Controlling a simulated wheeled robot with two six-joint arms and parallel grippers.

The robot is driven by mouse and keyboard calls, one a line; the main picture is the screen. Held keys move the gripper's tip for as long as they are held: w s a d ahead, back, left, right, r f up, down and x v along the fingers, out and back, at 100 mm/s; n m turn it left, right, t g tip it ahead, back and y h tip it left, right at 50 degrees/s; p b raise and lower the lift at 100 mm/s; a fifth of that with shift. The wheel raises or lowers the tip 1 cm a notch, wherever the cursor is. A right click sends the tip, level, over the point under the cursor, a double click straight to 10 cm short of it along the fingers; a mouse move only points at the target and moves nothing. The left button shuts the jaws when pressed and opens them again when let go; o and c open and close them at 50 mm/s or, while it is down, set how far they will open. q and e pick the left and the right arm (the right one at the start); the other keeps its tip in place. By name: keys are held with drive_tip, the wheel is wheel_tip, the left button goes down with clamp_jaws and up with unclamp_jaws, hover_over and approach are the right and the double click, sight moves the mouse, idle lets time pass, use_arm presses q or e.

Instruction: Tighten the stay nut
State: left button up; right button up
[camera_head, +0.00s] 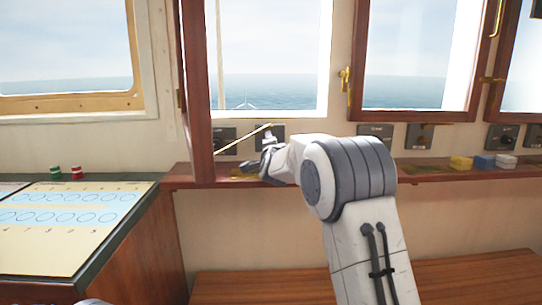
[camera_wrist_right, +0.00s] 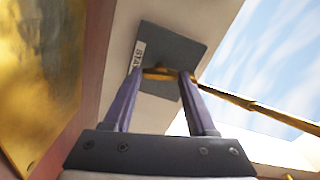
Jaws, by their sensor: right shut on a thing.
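My right gripper (camera_head: 268,148) is at the wall under the open window, in front of a grey plate (camera_wrist_right: 172,48). The plate bears a white label that reads like "STAY", partly covered by a finger. In the right wrist view, the two purple-grey fingers are shut on a small brass piece, the stay nut (camera_wrist_right: 159,74). A thin brass stay rod (camera_wrist_right: 255,106) runs from beside the nut to the right. In the head view the stay rod (camera_head: 240,141) slopes down left from the plate towards the window frame. The nut is too small to make out there.
A wooden sill (camera_head: 440,174) runs below the plates, with yellow, blue and white blocks (camera_head: 484,162) at its right. The open wooden window frame (camera_head: 196,90) stands left of my right gripper. A chart desk (camera_head: 60,225) fills the left.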

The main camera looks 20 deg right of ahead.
drive_tip(key=shift+m+b, duration=1.4)
drive_tip(key=shift+m, duration=0.1)
drive_tip(key=o, duration=1.4)
drive_tip(key=shift+c, duration=0.2)
drive_tip(key=shift+s, duration=0.1)
drive_tip(key=b+v, duration=0.1)
drive_tip(key=v, duration=0.8)
drive_tip(key=shift+s, duration=0.1)
drive_tip(key=shift+s+a, duration=0.15)
drive_tip(key=shift+s, duration=0.4)
